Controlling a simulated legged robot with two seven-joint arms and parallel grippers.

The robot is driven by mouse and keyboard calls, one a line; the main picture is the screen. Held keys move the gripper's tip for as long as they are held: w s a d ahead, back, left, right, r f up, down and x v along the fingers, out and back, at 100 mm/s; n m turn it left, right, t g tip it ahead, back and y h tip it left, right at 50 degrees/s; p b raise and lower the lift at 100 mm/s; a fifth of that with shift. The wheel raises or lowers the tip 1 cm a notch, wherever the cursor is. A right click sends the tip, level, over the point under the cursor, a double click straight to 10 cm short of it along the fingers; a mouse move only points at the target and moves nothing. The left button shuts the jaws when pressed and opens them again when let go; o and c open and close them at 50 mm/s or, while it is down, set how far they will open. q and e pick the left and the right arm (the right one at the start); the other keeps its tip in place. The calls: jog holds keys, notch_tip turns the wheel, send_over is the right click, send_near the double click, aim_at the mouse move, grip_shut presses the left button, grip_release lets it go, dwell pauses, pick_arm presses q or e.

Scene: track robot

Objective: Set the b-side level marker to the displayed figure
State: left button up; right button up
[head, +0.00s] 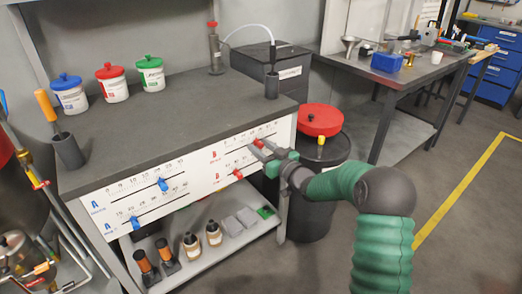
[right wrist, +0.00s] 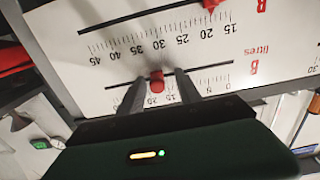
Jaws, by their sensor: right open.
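The white panel on the bench front has two B scales at its right, each with a red marker. The upper red marker (head: 259,143) is at my right gripper (head: 266,152). The lower red marker (head: 238,174) stands clear, left of the gripper. In the right wrist view, upside down, the upper marker (right wrist: 156,81) lies between the two open fingers of my right gripper (right wrist: 158,82); I cannot tell if they touch it. The lower marker (right wrist: 210,4) shows at the top edge, near 20 on its scale. No displayed figure is readable. My left gripper is not in view.
Blue markers (head: 163,185) sit on the A scales at left. Jars with blue, red and green lids (head: 150,75) stand on the bench. A shelf below holds bottles (head: 192,246).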

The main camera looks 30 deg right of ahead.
jog(key=shift+d+f, duration=0.15)
jog(key=shift+d, duration=0.25)
jog(key=c, duration=0.6)
jog(key=shift+a, duration=0.1)
jog(key=shift+c, duration=1.2)
jog(key=shift+a, duration=0.15)
grip_shut()
